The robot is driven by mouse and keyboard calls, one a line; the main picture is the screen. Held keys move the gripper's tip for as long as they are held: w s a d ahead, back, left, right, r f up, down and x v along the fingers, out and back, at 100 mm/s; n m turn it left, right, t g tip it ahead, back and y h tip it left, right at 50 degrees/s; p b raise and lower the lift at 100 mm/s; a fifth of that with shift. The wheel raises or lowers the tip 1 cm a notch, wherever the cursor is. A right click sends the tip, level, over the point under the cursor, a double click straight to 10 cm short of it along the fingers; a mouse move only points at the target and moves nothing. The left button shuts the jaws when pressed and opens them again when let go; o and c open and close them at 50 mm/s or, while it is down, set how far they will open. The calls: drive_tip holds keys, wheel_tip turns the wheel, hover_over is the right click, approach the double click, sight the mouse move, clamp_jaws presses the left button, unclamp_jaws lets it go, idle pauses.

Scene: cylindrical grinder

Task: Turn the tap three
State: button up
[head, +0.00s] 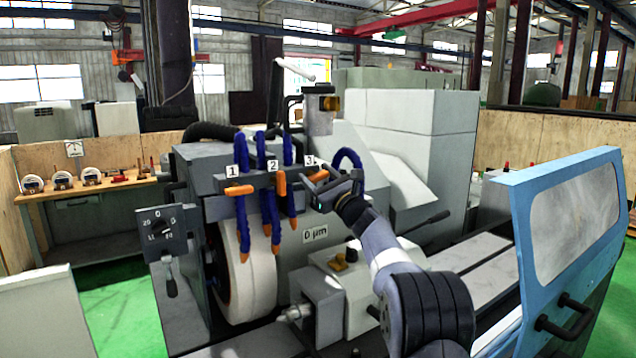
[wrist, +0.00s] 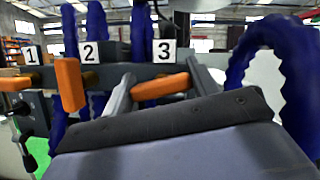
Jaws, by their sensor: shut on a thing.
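Tap three is an orange lever (head: 319,175) under the label 3 on the grey manifold of the grinder. In the wrist view the lever (wrist: 160,87) lies nearly level, with a slight tilt, between my two fingers. My gripper (head: 314,183) is shut on this lever, with one finger at each end of it in the wrist view (wrist: 160,76). The label 3 (wrist: 164,51) stands clear just above. Part of the lever is hidden by my gripper in the head view.
Tap one's lever (head: 239,190) is level; tap two's lever (head: 281,183) points up and down. Blue hoses (head: 242,152) rise behind the manifold, and one curves close on the right (wrist: 270,60). A blue door frame (head: 510,250) stands at right.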

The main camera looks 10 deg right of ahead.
drive_tip(key=n+g+y, duration=0.1)
drive_tip(key=n, duration=0.1)
drive_tip(key=n+g, duration=0.1)
drive_tip(key=n, duration=0.2)
drive_tip(key=shift+f+y+b, duration=0.1)
drive_tip(key=shift+y+b, duration=0.3)
drive_tip(key=n+g, duration=0.1)
drive_tip(key=n, duration=0.1)
drive_tip(key=n+g+y, duration=0.1)
drive_tip(key=n, duration=0.2)
drive_tip(key=n+g+p, duration=0.1)
drive_tip(key=n, duration=0.1)
drive_tip(key=n+p, duration=0.1)
drive_tip(key=n, duration=0.2)
drive_tip(key=shift+a+g, duration=0.1)
drive_tip(key=shift+g, duration=0.3)
drive_tip(key=shift+f+n+g+h+p, duration=0.15)
drive_tip(key=shift+n+g+h+p, duration=0.35)
drive_tip(key=shift+n, duration=0.9)
drive_tip(key=o, duration=1)
drive_tip(key=shift+s, duration=0.1)
drive_tip(key=b+v, duration=0.4)
drive_tip(key=v, duration=0.6)
drive_tip(key=shift+s+d+b, duration=0.25)
drive_tip(key=shift+d+b, duration=0.05)
